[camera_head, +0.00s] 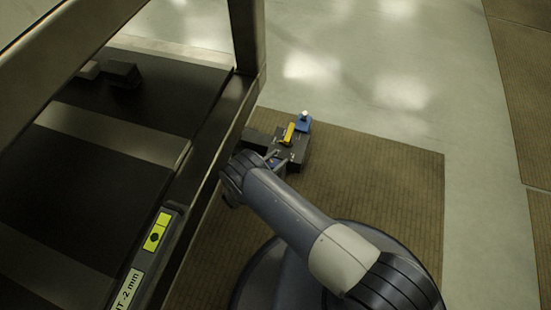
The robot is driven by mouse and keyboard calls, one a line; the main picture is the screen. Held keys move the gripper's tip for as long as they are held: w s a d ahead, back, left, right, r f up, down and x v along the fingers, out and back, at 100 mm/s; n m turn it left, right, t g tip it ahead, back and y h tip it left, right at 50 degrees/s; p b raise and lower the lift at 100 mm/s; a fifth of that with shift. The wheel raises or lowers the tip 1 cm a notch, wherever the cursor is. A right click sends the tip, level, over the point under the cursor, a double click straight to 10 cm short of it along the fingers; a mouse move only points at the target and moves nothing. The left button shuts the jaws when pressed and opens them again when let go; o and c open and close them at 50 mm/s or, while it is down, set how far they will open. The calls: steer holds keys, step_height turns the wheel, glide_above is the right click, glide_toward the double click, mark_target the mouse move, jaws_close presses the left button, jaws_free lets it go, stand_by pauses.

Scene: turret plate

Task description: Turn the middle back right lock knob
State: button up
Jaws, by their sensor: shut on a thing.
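A dark block (299,152) stands out past the side of the frame, low over the brown mat. It carries a yellow bar-shaped part (288,132) and a blue part (303,122) with a small white top. My gripper (273,157) is at the near side of this block, at the end of my grey arm. It is shut on a part there, which I take to be the lock knob. My wrist and the small size hide most of the fingers and the held part. I cannot tell the knob's turn angle.
A dark metal frame with an upright post (247,35) and a long side rail (205,150) fills the left, close beside my wrist. A yellow label (157,232) is on its near part. The brown mat (395,165) and pale floor (400,90) at right are clear.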

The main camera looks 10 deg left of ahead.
steer(key=shift+m+g+h, duration=0.7)
steer(key=shift+m+h, duration=0.2)
steer(key=shift+h, duration=0.1)
steer(key=shift+d, duration=0.15)
steer(key=o, duration=1)
steer(key=shift+s, duration=0.1)
steer(key=v, duration=0.7)
steer(key=shift+a+r+p, duration=0.1)
steer(key=shift+a+p, duration=0.15)
steer(key=shift+p, duration=0.05)
